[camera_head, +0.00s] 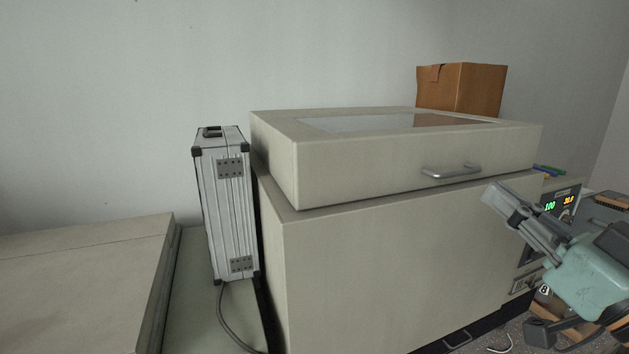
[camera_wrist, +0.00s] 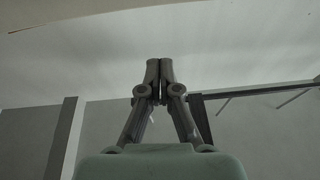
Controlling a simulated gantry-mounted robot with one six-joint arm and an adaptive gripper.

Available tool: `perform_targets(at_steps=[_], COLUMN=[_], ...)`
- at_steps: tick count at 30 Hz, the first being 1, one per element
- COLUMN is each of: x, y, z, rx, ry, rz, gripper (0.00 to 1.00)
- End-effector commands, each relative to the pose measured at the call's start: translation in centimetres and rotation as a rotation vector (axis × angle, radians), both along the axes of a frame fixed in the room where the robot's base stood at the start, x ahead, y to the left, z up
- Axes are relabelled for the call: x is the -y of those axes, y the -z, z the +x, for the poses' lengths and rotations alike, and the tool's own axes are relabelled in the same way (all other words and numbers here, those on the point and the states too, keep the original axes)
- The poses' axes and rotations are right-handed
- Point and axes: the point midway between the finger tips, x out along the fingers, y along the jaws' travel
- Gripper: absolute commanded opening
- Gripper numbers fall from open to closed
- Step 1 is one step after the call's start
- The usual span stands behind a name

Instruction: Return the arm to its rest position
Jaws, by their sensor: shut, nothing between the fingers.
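My gripper (camera_head: 492,197) is at the right of the head view, in front of the right part of a large beige machine (camera_head: 375,275). Its grey fingers point up and to the left, and its green body is at the right edge. In the wrist view my gripper (camera_wrist: 160,64) has its fingertips together with nothing between them. The machine's lid (camera_head: 350,165) is closed, with a metal handle (camera_head: 451,171) on its front. The fingertips appear just right of and below this handle. I cannot tell how far they are from the machine.
A silver case (camera_head: 225,205) stands upright left of the machine, a cable (camera_head: 228,325) below it. A cardboard box (camera_head: 461,88) is behind the lid. A panel with lit digits (camera_head: 558,203) is partly behind my gripper. A low beige surface (camera_head: 75,285) lies at left.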

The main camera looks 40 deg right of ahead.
Motion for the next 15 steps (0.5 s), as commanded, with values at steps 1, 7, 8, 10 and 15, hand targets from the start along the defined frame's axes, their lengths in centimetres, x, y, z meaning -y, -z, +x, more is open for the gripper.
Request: perform_targets(at_steps=[1, 7, 8, 10, 15], x=[-0.7, -5.1, -6.2, -9.3, -19.9], y=[1.3, 7.5, 8.7, 11.9, 21.1], z=[1.6, 8.3, 9.5, 12.3, 17.4], rx=[-0.015, -0.104, -0.122, -0.178, -0.366], ry=[-0.018, -0.079, -0.091, -0.123, -0.215], rz=[0.019, 0.093, 0.105, 0.133, 0.180], gripper=[0.00, 0.00, 0.00, 0.00, 0.00])
